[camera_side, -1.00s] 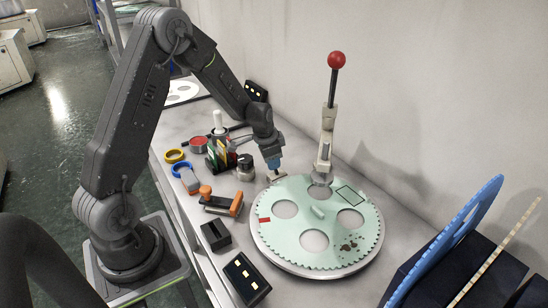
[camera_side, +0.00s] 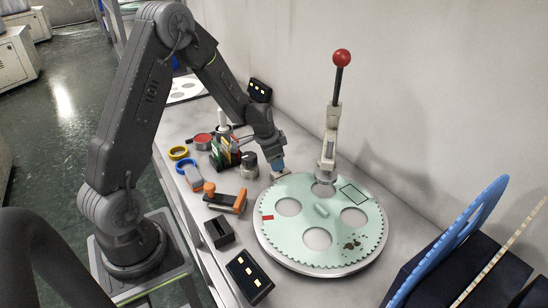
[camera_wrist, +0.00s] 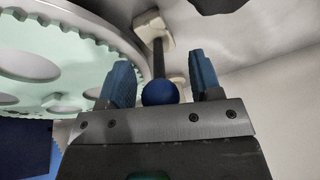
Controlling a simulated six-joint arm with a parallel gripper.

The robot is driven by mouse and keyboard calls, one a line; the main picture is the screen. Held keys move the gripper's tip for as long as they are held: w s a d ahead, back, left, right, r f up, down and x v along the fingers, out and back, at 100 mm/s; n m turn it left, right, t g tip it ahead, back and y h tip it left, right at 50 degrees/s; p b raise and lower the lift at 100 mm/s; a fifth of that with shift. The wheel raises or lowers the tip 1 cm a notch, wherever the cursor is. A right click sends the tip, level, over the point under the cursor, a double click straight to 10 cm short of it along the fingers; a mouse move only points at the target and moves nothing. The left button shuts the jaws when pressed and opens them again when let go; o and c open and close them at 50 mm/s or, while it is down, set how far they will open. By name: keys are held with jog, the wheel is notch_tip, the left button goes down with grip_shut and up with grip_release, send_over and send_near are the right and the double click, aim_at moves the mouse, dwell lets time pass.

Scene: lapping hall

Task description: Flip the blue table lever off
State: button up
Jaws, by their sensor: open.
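The blue lever has a round blue knob (camera_wrist: 160,93) on a dark rod (camera_wrist: 158,58) that runs to a cream base (camera_wrist: 152,32) in the wrist view. My gripper (camera_wrist: 161,65) is open, with one blue finger on each side of the knob. Gaps show between the knob and both fingers. In the side view my gripper (camera_side: 278,164) is low at the far left edge of the pale green toothed disc (camera_side: 320,208). It hides the blue knob there.
A tall lever with a red knob (camera_side: 342,57) stands behind the disc near the wall. An orange-handled tool (camera_side: 226,202), blue and yellow rings, and black boxes (camera_side: 249,277) lie left of the disc. A large blue toothed ring (camera_side: 455,240) leans at the right.

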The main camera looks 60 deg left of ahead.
jog(key=shift+r, duration=0.1)
jog(key=a+v, duration=0.1)
jog(key=v, duration=1.2)
jog(key=shift+d+r, duration=0.3)
jog(key=shift+d, duration=0.15)
jog(key=shift+s, duration=0.1)
